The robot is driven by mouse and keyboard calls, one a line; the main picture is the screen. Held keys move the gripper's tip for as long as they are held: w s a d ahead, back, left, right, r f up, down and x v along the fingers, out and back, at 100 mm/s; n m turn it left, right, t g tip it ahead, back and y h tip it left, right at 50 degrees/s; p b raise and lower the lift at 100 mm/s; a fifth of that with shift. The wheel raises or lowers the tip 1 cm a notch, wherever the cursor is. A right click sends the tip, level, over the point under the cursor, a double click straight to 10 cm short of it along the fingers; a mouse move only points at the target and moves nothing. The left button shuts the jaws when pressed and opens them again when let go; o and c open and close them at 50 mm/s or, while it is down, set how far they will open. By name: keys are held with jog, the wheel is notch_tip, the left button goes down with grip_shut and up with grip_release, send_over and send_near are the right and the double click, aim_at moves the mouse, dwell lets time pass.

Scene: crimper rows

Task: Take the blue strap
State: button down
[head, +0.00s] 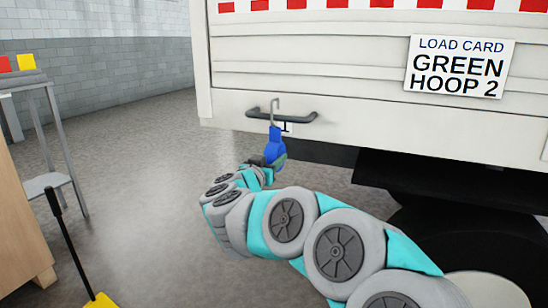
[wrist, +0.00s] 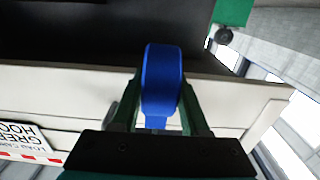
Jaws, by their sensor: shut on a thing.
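The blue strap (head: 275,147) is a bright blue roll with a grey metal hook (head: 275,106) rising from its top. The hook overlaps a dark bar-shaped hoop (head: 300,118) on the white truck side; I cannot tell whether it hangs on it. My gripper (head: 271,160) is shut on the strap from below. In the wrist view the blue strap (wrist: 161,85) stands between the dark green fingers of my gripper (wrist: 160,100). The hook is not seen in the wrist view.
A load card (head: 459,66) on the truck side (head: 340,60) reads "GREEN HOOP 2". A partly hidden label (head: 287,127) under the hoop seems to read 1. A stand (head: 45,110) with red and yellow blocks is at left. Open floor (head: 130,170) lies between.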

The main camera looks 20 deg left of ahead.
jog(key=shift+s+a+r+p, duration=0.1)
jog(key=shift+s+p, duration=0.3)
jog(key=shift+s, duration=1)
jog(key=shift+s+a+r+p, duration=0.1)
jog(key=shift+s+p, duration=0.3)
jog(key=shift+s, duration=0.95)
send_near(269, 161)
jog(key=shift+w+d, duration=0.15)
jog(key=shift+w, duration=0.6)
